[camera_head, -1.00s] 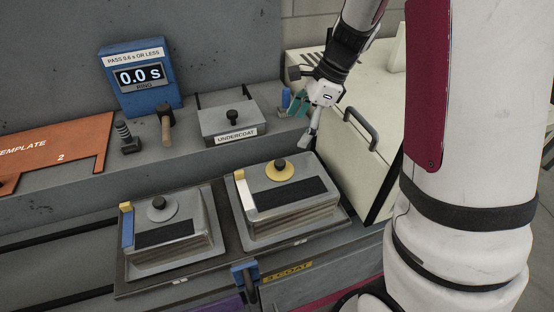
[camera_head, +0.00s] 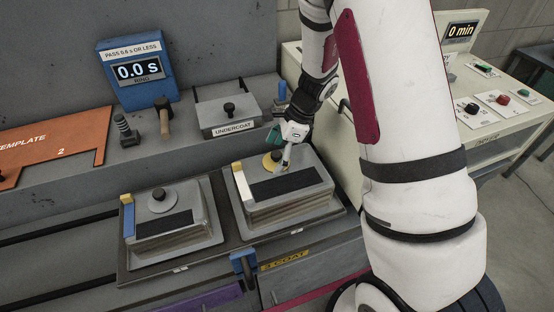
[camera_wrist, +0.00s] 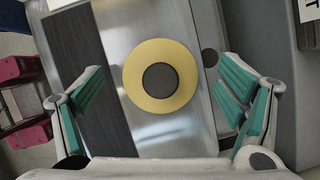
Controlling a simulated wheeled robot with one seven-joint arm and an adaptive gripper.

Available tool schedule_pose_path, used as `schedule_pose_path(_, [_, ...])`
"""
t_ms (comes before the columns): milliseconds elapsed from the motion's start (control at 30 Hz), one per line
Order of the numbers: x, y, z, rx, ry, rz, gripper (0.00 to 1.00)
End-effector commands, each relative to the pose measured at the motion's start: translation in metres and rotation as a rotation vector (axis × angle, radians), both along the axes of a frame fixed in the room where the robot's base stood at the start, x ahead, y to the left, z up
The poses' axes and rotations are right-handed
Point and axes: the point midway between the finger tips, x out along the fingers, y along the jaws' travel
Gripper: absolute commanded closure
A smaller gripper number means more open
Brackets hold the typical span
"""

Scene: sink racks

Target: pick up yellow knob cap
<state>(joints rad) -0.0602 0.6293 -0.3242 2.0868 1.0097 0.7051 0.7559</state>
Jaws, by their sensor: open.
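The yellow knob cap (camera_wrist: 136,85) is a yellow disc around a dark round centre, on the metal lid of a box. In the wrist view it lies between and ahead of my open, teal-padded fingers, touching neither. In the head view the yellow disc (camera_head: 269,163) sits on the right box (camera_head: 305,180), partly hidden by my gripper (camera_head: 286,158). My gripper (camera_wrist: 160,95) is open and empty, pointing down over the lid.
A similar box (camera_head: 172,226) with a grey disc (camera_head: 160,198) stands to the left. Behind are the UNDERCOAT box (camera_head: 228,112), a brown-handled tool (camera_head: 163,117) and a blue timer (camera_head: 138,75). A cream cabinet (camera_head: 500,100) with buttons stands right.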

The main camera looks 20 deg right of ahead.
Motion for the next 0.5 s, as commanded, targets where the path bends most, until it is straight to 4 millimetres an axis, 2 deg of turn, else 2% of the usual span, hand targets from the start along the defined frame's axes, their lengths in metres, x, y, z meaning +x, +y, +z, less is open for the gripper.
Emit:
schedule_pose_path(267, [0.0009,0.0015,-0.0038,-0.001,-0.002,0.000,0.12])
schedule_pose_path(367, [0.0008,0.0014,-0.0038,0.000,-0.001,0.000,0.30])
schedule_pose_path(500, [0.0007,0.0014,-0.0038,0.000,-0.001,0.000,0.62])
